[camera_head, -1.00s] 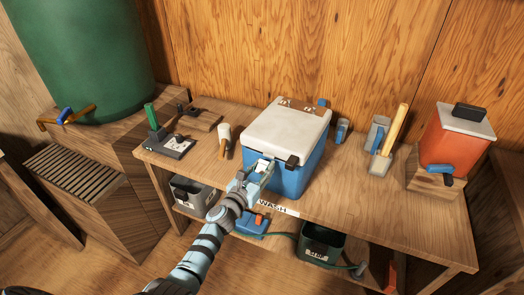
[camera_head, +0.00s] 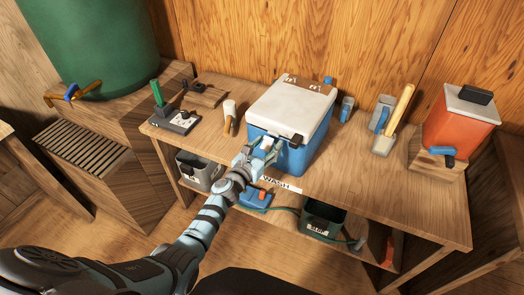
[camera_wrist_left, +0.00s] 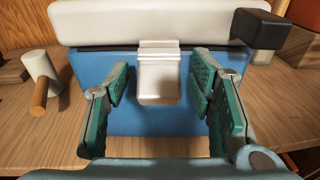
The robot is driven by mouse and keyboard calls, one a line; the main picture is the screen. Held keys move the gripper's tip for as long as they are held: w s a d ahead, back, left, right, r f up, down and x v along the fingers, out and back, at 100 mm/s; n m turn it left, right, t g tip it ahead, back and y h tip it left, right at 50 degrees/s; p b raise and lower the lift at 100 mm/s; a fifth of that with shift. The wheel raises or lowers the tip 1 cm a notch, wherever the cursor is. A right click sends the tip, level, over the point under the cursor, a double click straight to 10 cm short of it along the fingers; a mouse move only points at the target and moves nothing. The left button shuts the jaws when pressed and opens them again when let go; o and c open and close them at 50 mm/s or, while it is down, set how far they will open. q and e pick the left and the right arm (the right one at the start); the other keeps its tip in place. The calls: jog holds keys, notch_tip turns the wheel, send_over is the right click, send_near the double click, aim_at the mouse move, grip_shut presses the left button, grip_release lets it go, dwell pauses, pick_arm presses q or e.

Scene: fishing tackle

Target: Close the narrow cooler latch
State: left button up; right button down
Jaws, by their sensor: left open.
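The blue cooler (camera_head: 295,160) with a white lid (camera_head: 290,105) stands on the wooden bench, lid lying down on the body. In the left wrist view, the white latch (camera_wrist_left: 158,75) hangs from the lid's front edge over the blue front wall (camera_wrist_left: 115,75). I cannot tell whether it is fastened. A black block (camera_wrist_left: 257,30) sits at the lid's front right. My left gripper (camera_head: 264,148) is at the cooler's front. Its green-padded fingers (camera_wrist_left: 158,95) are open, one on each side of the latch, apart from it. My right gripper is not in view.
A mallet (camera_head: 229,115) lies left of the cooler. A clamp-like tool (camera_head: 172,120) is further left. An orange dispenser (camera_head: 460,122) stands at the right end. Bins (camera_head: 325,215) sit on the lower shelf.

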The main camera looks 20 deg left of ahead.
pick_arm(q)
jog(key=s+a+r, duration=0.1)
jog(key=s, duration=1)
jog(key=shift+s+a, duration=0.25)
jog(key=shift+a, duration=0.15)
